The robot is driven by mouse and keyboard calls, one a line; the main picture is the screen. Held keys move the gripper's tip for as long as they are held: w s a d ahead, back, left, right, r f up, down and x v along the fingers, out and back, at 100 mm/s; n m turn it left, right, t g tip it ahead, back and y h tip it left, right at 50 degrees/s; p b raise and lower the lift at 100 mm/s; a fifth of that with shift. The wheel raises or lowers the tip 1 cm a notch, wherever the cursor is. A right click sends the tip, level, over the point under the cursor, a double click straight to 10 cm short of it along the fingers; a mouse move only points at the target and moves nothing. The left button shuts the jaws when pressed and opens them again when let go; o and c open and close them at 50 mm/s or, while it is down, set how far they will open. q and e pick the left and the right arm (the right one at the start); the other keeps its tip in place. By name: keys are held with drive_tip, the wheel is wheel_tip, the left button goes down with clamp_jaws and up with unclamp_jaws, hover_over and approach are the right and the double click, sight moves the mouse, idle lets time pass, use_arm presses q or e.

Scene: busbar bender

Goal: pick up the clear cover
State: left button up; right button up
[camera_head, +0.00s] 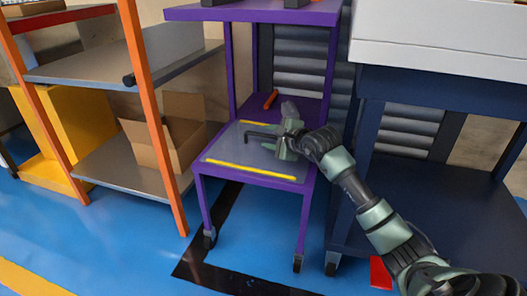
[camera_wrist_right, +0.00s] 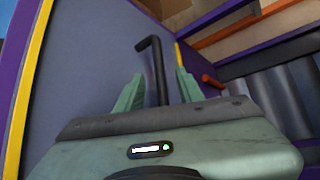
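The clear cover (camera_head: 225,150) lies flat on the lower shelf of a purple cart. It is a see-through sheet with yellow strips along two edges and a black bent handle (camera_head: 258,134). My right gripper (camera_head: 280,143) is low over the cover at the handle's right end. In the right wrist view the cover (camera_wrist_right: 95,75) fills the left part, and the black handle (camera_wrist_right: 156,70) runs between the two green fingers. The fingers (camera_wrist_right: 158,92) are apart, with gaps on both sides of the handle. My left gripper is in neither view.
The purple cart (camera_head: 255,16) has an upper shelf above the cover and posts beside it. A red handle (camera_head: 270,100) lies behind the cover. An orange rack (camera_head: 141,75) with a cardboard box (camera_head: 155,148) stands left. A dark blue machine frame (camera_head: 362,150) stands right.

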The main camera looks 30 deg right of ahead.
clamp_jaws()
idle(1.4)
drive_tip(key=shift+r, duration=0.15)
